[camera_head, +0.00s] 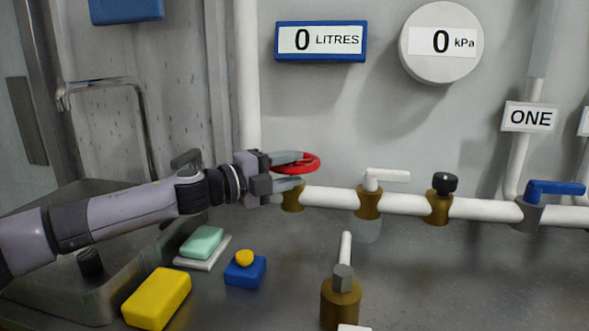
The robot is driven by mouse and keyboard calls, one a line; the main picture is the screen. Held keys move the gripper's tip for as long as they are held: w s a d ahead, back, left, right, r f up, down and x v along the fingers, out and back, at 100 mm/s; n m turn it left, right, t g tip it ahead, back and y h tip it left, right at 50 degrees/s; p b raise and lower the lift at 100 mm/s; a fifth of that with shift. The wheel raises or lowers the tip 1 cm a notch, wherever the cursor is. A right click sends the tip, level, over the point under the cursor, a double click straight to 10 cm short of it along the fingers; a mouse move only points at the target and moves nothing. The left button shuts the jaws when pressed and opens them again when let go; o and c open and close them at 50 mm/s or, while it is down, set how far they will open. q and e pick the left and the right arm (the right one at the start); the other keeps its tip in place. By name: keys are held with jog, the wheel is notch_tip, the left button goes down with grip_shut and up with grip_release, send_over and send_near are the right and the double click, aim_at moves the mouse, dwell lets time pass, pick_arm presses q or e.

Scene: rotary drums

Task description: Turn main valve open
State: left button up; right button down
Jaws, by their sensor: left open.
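The main valve appears to be the red handwheel (309,164) on the brass fitting (292,197) at the left end of the white horizontal pipe. My left gripper (297,171) is open, with its fingers pointing right at the wheel. One finger overlaps the wheel's left part and the other is lower, near the brass fitting. I cannot tell whether either finger touches the wheel. The left side of the wheel is hidden by the gripper. My right gripper is not in view.
Along the pipe are a white lever valve (386,176), a black-knobbed brass valve (440,199) and a blue lever valve (555,187). A brass fitting (341,299) stands in front. A yellow sponge (157,298), green soap (202,242) and blue block (245,272) lie below my arm.

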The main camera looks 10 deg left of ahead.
pick_arm(q)
jog(key=shift+w+d, duration=0.45)
jog(key=shift+w, duration=0.05)
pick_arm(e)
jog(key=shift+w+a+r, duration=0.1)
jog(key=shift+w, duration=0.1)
pick_arm(q)
grip_shut()
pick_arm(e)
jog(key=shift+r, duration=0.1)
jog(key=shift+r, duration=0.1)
